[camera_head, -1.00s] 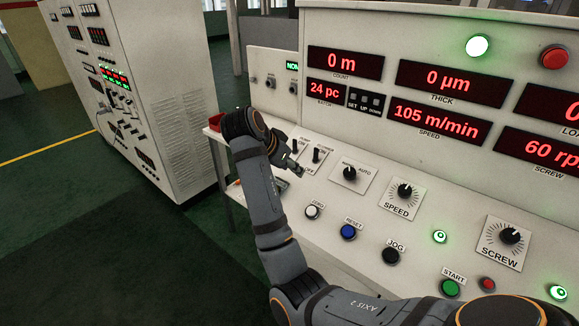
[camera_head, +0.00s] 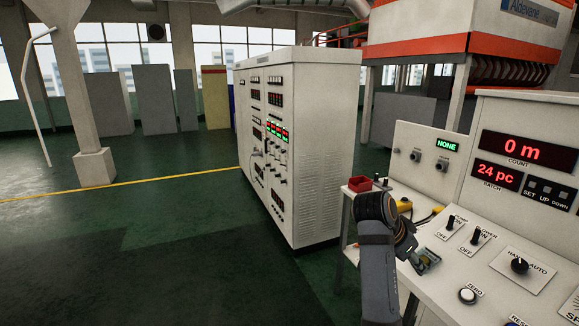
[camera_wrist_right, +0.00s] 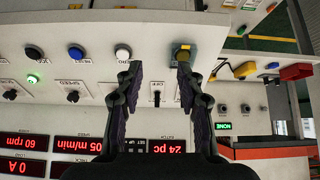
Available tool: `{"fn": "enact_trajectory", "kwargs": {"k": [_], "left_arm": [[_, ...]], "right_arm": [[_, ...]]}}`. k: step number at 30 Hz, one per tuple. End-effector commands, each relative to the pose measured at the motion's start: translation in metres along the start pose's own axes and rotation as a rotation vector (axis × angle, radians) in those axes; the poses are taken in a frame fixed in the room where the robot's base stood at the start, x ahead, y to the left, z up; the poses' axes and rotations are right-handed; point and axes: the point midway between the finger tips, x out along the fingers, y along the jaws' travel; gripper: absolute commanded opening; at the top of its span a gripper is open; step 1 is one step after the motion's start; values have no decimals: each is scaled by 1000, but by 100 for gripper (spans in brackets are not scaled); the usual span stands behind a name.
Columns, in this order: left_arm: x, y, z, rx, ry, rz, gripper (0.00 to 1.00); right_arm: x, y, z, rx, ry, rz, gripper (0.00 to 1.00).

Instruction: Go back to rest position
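My right arm rises at the lower right of the head view, with its dark gripper (camera_head: 412,248) over the left end of the sloping control panel (camera_head: 480,290). In the right wrist view the panel shows upside down, and the two fingers of the right gripper (camera_wrist_right: 158,70) stand apart with nothing held between them. A toggle switch (camera_wrist_right: 157,97) shows in the gap, behind the fingers. In the head view two toggle switches (camera_head: 463,235) are right of the gripper. My left gripper is in neither view.
A red bin (camera_head: 360,184) and a yellow item (camera_head: 430,215) lie on the ledge behind my wrist. A tall grey cabinet (camera_head: 320,150) stands left of the console. Green floor (camera_head: 130,260) is clear at left. The HAND/AUTO knob (camera_head: 519,266) sits at right.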

Motion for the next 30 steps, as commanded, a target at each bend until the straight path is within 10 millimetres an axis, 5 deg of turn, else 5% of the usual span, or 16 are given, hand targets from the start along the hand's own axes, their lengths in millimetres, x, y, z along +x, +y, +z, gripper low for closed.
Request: {"fn": "enact_trajectory", "kwargs": {"k": [11, 17, 23, 26, 30], "left_arm": [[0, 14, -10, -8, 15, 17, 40], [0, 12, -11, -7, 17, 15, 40], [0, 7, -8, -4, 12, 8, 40], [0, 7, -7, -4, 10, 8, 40], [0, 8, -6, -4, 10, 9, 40]], "right_arm": [[78, -27, 48, -275, 14, -24, 38], [141, -38, 99, -475, -2, -63, 38], [232, -24, 194, -731, -69, -137, 38], [284, 4, 262, -865, -130, -195, 38], [342, 65, 357, -1000, -226, -277, 38]]}}
